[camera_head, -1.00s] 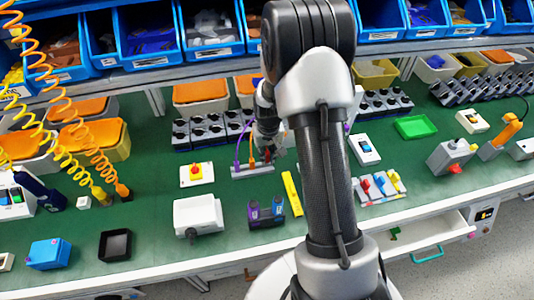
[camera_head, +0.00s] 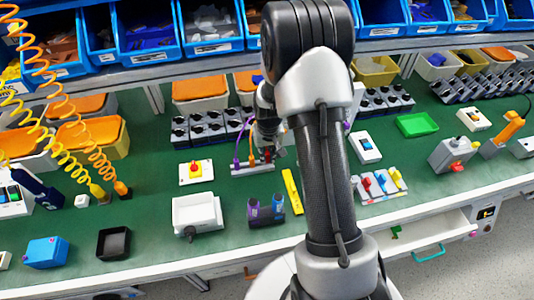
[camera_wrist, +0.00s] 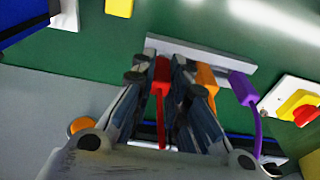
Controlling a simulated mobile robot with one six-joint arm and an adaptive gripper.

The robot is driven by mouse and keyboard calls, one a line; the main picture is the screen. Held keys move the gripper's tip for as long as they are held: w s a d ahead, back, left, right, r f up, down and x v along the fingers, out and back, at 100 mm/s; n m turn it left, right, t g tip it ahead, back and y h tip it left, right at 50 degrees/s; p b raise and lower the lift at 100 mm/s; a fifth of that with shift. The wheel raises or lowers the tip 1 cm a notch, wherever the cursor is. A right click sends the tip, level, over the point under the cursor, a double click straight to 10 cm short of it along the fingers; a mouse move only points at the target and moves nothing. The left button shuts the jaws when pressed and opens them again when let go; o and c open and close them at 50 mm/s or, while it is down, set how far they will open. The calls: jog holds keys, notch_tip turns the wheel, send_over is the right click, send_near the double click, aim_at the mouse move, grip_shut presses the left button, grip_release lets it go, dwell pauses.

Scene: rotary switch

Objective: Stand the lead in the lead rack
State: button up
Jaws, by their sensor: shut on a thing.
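The lead rack is a grey bar (camera_wrist: 200,54) on the green bench, also seen in the head view (camera_head: 252,169). An orange lead (camera_wrist: 206,80) and a purple lead (camera_wrist: 243,90) stand at it, side by side. My gripper (camera_wrist: 168,78) is shut on a red lead (camera_wrist: 160,78), with the red plug between the fingertips at the rack's end beside the orange lead. Whether the red plug's foot is seated in the rack is hidden. In the head view my gripper (camera_head: 268,150) is small and partly covered by my arm.
A white box with a yellow and red switch (camera_head: 196,172) stands left of the rack. A yellow bar (camera_head: 292,192) and a dark purple device (camera_head: 266,211) lie in front. Rows of black knobs (camera_head: 207,128) stand behind.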

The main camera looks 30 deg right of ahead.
jog(key=shift+f, duration=0.5)
jog(key=o, duration=0.9)
jog(key=shift+r, duration=0.1)
notch_tip(320, 180, up, 12)
jog(key=s, duration=0.1)
jog(key=shift+s+a, duration=0.2)
jog(key=s+a+r+n+t, duration=0.1)
jog(key=s+a+r, duration=0.35)
jog(key=r, duration=0.25)
jog(key=s+a+r+n+t, duration=0.1)
jog(key=s+a+r, duration=0.3)
jog(key=s+r, duration=0.25)
jog(key=s+a+r, duration=0.2)
jog(key=s, duration=0.4)
jog(key=s+a+r+n+t, duration=0.1)
jog(key=s+a+r, duration=0.1)
jog(key=s, duration=0.5)
jog(key=shift+s+a, duration=0.2)
jog(key=shift+a, duration=0.45)
